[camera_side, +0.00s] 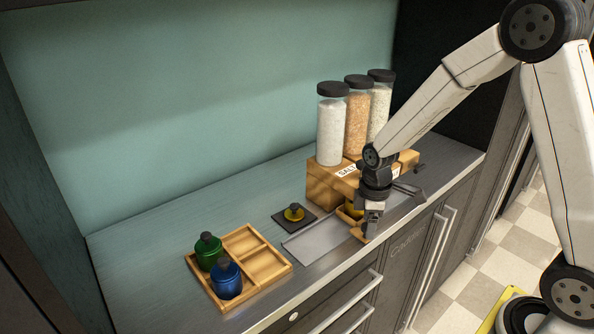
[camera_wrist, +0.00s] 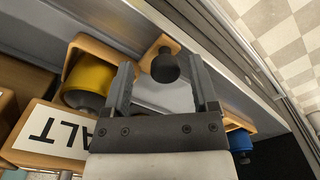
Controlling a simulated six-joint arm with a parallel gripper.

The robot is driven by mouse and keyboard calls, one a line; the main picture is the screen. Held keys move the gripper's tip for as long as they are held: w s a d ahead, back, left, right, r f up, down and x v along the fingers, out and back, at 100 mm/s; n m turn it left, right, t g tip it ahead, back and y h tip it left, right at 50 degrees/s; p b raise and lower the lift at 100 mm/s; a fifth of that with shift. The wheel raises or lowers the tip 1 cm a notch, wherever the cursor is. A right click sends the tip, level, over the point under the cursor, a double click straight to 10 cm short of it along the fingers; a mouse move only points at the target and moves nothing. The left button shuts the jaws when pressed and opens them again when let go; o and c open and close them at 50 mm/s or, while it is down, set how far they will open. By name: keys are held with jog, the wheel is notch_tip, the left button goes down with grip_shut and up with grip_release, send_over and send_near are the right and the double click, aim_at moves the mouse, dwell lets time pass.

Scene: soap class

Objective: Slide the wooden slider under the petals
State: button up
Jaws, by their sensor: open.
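A small wooden piece with a round black knob (camera_wrist: 164,66), which looks like the wooden slider, is at the front edge of the metal rail in the wrist view; its wood (camera_side: 357,234) shows below my gripper in the side view. My gripper (camera_wrist: 162,72) is open, with one finger on each side of the knob; contact cannot be told. A yellow cup (camera_wrist: 90,80) in a wooden holder is left of the fingers in the wrist view. Three clear jars stand on the wooden dispenser (camera_side: 322,183): white, orange-tan (camera_side: 357,120) and pale contents. Only a SALT label (camera_wrist: 50,133) is readable, so the petals jar cannot be told.
The grey metal rail (camera_side: 312,240) runs along the counter's front, its left part bare. A wooden tray (camera_side: 264,264) at left holds a green jar (camera_side: 208,251) and a blue jar (camera_side: 226,280).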

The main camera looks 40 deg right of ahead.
jog(key=shift+r, duration=3.95)
jog(key=shift+r, duration=0.1)
notch_tip(320, 180, up, 5)
jog(key=f+m, duration=0.1)
jog(key=m, duration=1.1)
jog(key=f+m, duration=0.2)
jog(key=m, duration=1)
jog(key=f+m, duration=0.2)
jog(key=m, duration=1)
jog(key=shift+a+f, duration=0.2)
jog(key=shift+a, duration=0.1)
